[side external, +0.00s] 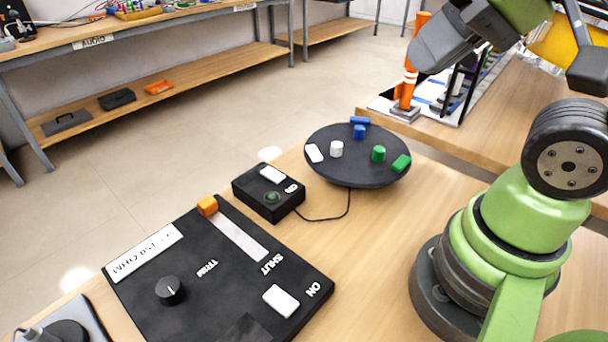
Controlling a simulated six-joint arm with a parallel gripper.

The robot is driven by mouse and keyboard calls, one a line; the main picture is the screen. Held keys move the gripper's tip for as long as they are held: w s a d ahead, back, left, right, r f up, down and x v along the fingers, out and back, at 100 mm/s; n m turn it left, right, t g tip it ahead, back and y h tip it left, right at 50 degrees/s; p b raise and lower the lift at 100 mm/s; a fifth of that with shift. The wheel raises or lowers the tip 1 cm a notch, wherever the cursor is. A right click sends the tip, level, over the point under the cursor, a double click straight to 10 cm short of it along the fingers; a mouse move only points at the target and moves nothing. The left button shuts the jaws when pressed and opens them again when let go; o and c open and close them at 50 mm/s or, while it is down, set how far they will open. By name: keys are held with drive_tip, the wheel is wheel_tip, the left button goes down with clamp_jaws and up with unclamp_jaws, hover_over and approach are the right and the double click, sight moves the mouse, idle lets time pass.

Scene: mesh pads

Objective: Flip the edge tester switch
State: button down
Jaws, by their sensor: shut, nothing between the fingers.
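A black panel (150,253) lies flat on the wooden table at the lower left. It bears an orange-tipped slider (207,205), a black knob (170,290) beside the word TRIM, and a white switch (281,300) beside the word ON. Behind it sits a small black box (245,195) with a white switch (272,174) and a dark green lamp. I cannot tell from the small lettering which switch is the edge tester's. Parts of my green and grey arm fill the right side and top right. I make out no fingertips, and nothing of mine touches either switch.
A round black dish (345,178) behind the box holds white, blue and green pieces. A thin cable runs from the box towards it. An orange-and-white post (405,82) stands on the table at the back right. Bare wood lies between the panel and my arm's base.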

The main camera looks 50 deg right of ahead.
drive_tip(key=w+m+g, duration=0.4)
drive_tip(key=w+m, duration=0.3)
drive_tip(key=w, duration=0.5)
drive_tip(key=w+f+m+g+h, duration=0.2)
drive_tip(key=w+f+m+g, duration=0.1)
drive_tip(key=w+f+m, duration=0.4)
drive_tip(key=w+f, duration=0.3)
drive_tip(key=f, duration=0.2)
drive_tip(key=shift+w, duration=0.35)
drive_tip(key=shift+a, duration=0.1)
drive_tip(key=shift+w+r, duration=0.3)
drive_tip(key=shift+w, duration=0.4)
